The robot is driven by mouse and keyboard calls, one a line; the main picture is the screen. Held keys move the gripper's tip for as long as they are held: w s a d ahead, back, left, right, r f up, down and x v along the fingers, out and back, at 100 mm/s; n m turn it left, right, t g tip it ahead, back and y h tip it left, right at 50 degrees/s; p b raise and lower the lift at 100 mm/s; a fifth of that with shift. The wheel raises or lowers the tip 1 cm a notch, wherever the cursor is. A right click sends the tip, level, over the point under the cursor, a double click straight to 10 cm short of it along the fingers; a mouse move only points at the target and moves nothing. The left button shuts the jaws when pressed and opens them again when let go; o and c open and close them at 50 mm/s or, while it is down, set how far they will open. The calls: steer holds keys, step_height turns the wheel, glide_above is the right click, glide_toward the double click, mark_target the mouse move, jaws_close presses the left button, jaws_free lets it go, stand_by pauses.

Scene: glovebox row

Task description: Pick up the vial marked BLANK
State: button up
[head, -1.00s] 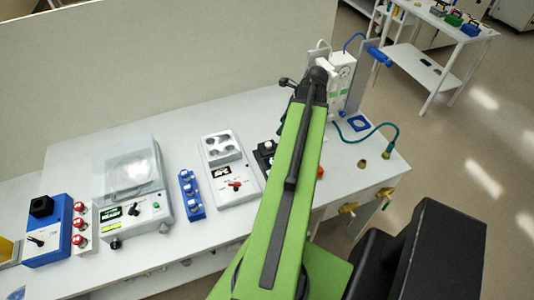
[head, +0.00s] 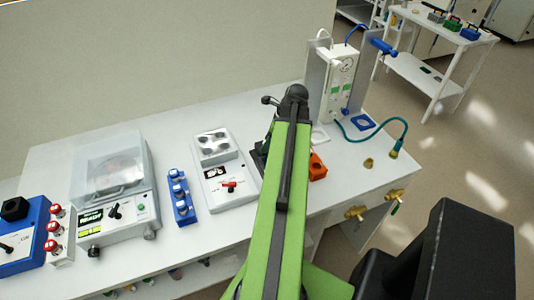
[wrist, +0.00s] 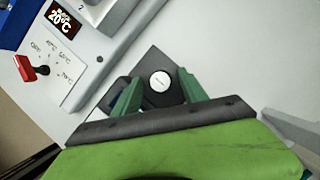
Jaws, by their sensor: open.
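A vial with a round white cap (wrist: 160,81) stands in a dark block (wrist: 152,60) in the wrist view. The small mark on its cap is too blurred to read, so I cannot tell whether it says BLANK. My gripper (wrist: 159,76) is open, with one green finger on each side of the cap and gaps between. How deep the fingers reach is unclear. In the head view my arm hides most of the block and this vial.
The hotplate with a red knob (head: 229,186) stands just left of the block. A blue rack (head: 182,212) of white-capped vials is farther left. An orange item (head: 317,166) lies right of my arm. A white apparatus (head: 340,80) stands at the back right.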

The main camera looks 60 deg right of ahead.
steer(key=shift+r, duration=0.1)
steer(key=shift+c, duration=0.4)
jaws_close()
steer(key=shift+r+p, duration=0.5)
steer(key=shift+p, duration=0.1)
step_height(320, 180, up, 4)
steer(key=p, duration=0.4)
steer(key=s+d+r+p, duration=0.2)
steer(key=s+r+p, duration=0.1)
steer(key=s, duration=0.2)
steer(key=s+d+r+p, duration=0.2)
steer(key=s+p, duration=0.1)
steer(key=s, duration=0.3)
steer(key=shift+d+r, duration=0.25)
steer(key=shift+r, duration=0.15)
